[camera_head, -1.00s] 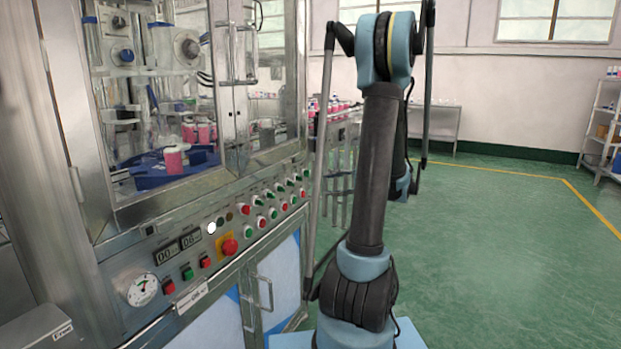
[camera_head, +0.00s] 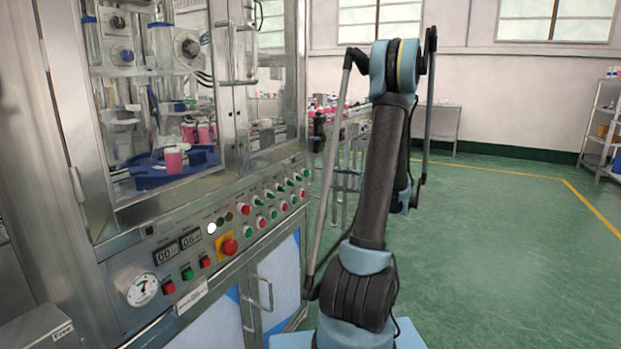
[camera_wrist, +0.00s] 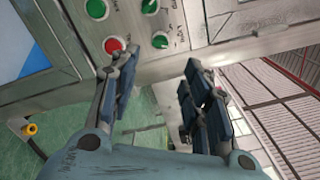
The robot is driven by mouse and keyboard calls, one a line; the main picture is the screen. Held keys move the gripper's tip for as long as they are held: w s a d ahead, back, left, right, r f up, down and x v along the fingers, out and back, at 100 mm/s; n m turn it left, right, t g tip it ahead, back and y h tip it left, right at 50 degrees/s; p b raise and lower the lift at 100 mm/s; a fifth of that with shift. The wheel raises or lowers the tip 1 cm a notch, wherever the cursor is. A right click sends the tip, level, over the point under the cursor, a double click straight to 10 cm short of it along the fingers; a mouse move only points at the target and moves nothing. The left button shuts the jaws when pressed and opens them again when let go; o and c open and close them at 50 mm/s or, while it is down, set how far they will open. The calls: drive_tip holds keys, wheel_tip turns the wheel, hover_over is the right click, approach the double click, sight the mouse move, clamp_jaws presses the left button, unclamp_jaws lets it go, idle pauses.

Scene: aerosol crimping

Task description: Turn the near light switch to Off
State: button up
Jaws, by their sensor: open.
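The machine's control panel (camera_head: 225,240) carries two slanting rows of red and green knobs, among them a red one (camera_head: 244,209) and a green one (camera_head: 248,231). I cannot tell from the pictures which is the near light switch. In the wrist view, my gripper (camera_wrist: 158,62) is open and empty, its two fingers wide apart and pointing at the panel. A red knob (camera_wrist: 114,45) shows by the left fingertip, and a green knob (camera_wrist: 160,40) shows between the fingertips. Two more green knobs are at the top edge. In the head view my gripper is not seen.
A red emergency button (camera_head: 230,247) on a yellow plate, two digital displays and a pressure gauge (camera_head: 141,288) sit left on the panel. Cabinet door handles (camera_head: 262,293) stick out below. The green floor (camera_head: 490,240) at right is clear.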

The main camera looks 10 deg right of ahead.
sight(307, 174)
drive_tip(key=x, duration=1.2)
drive_tip(key=shift+d, duration=0.1)
drive_tip(key=shift+c, duration=0.5)
